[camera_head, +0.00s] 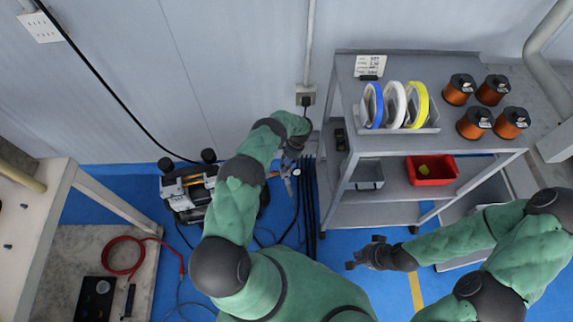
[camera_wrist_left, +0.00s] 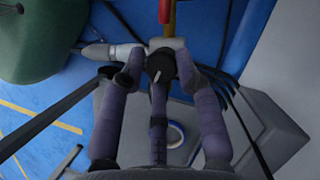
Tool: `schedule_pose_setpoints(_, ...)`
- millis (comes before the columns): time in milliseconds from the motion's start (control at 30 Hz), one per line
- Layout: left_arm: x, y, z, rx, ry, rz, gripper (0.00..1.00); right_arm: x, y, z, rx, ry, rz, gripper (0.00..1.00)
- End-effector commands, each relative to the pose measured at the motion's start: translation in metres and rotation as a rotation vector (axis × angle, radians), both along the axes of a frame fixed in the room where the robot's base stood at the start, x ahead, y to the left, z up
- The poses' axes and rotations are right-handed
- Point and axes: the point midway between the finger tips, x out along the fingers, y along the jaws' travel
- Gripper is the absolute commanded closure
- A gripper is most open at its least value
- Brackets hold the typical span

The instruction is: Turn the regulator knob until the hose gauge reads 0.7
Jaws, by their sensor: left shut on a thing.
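The regulator knob (camera_wrist_left: 161,66) is black with a pale pointer line, in the left wrist view. My left gripper (camera_wrist_left: 158,68) has a finger on each side of the knob and is shut on it. In the head view this gripper (camera_head: 294,168) is low by the back wall, beside the compressor, and the knob is too small to make out. I cannot read the hose gauge in either view. My right gripper (camera_head: 364,254) is empty, with its fingers apart, above the blue floor in front of the shelf cart.
The compressor (camera_head: 190,190) stands left of my left arm. Dark hoses (camera_head: 308,195) run down beside the grey shelf cart (camera_head: 344,205), which carries tape rolls, copper spools and a red bin (camera_head: 432,180). A workbench (camera_head: 62,190) stands at left. Floor between is partly open.

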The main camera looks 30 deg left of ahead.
Motion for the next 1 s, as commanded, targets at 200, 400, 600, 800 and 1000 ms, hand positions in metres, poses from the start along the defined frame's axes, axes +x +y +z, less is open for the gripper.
schedule_pose_setpoints(200,-0.0100,0.0021,-0.0046,0.002,0.023,-0.049,0.99,0.0000,0.0000,-0.0003,0.000,0.000,0.000,1.00)
schedule_pose_setpoints(400,-0.0094,0.0025,-0.0043,0.002,0.022,-0.060,0.99,0.0000,0.0000,-0.0003,0.000,0.000,0.000,1.00)
schedule_pose_setpoints(600,-0.0089,0.0028,-0.0040,0.003,0.020,-0.060,0.99,0.0000,0.0000,-0.0003,0.000,0.000,0.000,1.00)
schedule_pose_setpoints(800,-0.0077,0.0029,-0.0037,0.003,0.017,-0.058,0.47,0.0000,0.0000,-0.0003,0.000,0.000,0.000,1.00)
schedule_pose_setpoints(1000,-0.0042,0.0023,-0.0017,0.002,0.010,-0.058,0.47,0.0000,0.0000,-0.0002,0.000,0.000,0.000,1.00)
